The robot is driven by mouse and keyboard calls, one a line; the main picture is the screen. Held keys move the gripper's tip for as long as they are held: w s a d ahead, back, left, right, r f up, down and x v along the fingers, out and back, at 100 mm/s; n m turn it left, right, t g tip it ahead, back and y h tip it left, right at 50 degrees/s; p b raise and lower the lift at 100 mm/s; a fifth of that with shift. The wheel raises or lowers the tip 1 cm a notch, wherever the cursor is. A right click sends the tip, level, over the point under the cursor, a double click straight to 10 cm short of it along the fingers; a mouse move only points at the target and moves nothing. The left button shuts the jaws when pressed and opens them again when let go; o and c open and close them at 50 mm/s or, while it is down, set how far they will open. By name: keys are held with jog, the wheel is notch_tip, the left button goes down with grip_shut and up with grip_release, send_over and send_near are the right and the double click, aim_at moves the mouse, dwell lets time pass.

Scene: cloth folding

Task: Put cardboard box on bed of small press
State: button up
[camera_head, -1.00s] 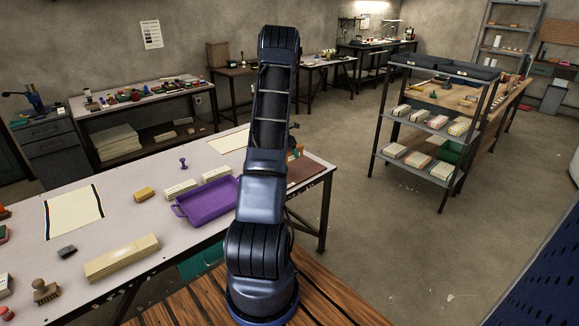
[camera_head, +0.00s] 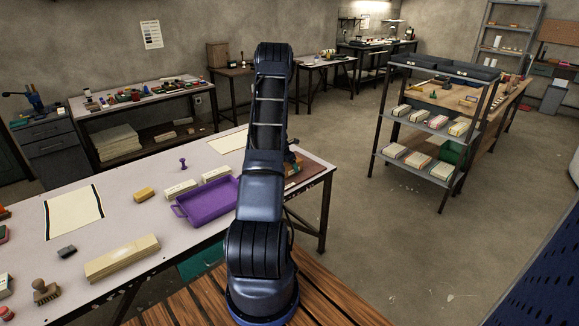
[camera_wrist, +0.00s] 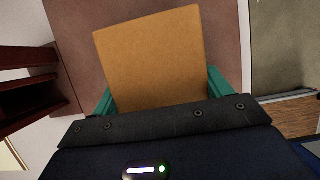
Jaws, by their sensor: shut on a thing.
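The cardboard box (camera_wrist: 150,55) is a tan block in the wrist view. My gripper (camera_wrist: 158,88) is shut on it, with a teal finger at each side. Below the box is a flat brown surface (camera_wrist: 222,45), which looks like the bed of the small press; whether the box touches it I cannot tell. Dark red bars (camera_wrist: 28,95), apparently press parts, stand at the left of the wrist view. In the head view the brown bed (camera_head: 312,170) shows at the table's right end. My arm hides most of the press, the box and the gripper there.
A purple tray (camera_head: 205,204) lies left of my arm on the white table (camera_head: 120,205). Pale blocks (camera_head: 180,189), a yellow block (camera_head: 144,195) and a purple-handled stamp (camera_head: 183,163) lie near it. A shelf rack (camera_head: 418,122) stands apart at the right, across open floor.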

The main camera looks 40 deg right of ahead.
jog(key=o, duration=1.2)
jog(key=shift+f, duration=0.15)
jog(key=v, duration=1.2)
jog(key=shift+a+r, duration=0.15)
jog(key=shift+r, duration=0.15)
jog(key=s+a+r+m+t, duration=0.15)
jog(key=a+r+m, duration=0.25)
jog(key=a+r, duration=0.95)
jog(key=s+a+r+m+t, duration=0.1)
jog(key=s+a+r+m, duration=0.3)
jog(key=a+r, duration=0.95)
jog(key=s+a+r+m+y, duration=0.1)
jog(key=s+a+r+m, duration=0.2)
jog(key=s+a, duration=0.3)
jog(key=s+a+r+m, duration=0.2)
jog(key=s+a+r, duration=0.1)
jog(key=a, duration=0.5)
jog(key=shift+s+a+r+m+t+y, duration=0.1)
jog(key=shift+s+a+m+t+y, duration=0.45)
jog(key=shift+s+a, duration=1.75)
jog(key=shift+s+a+m+t+y, duration=0.15)
jog(key=shift+s+a+m+y, duration=0.45)
jog(key=shift+s+a+m, duration=1.55)
jog(key=shift+s+a+r+n+t+y, duration=0.15)
jog(key=shift+s+a+t+y, duration=0.3)
jog(key=shift+s+a, duration=2)
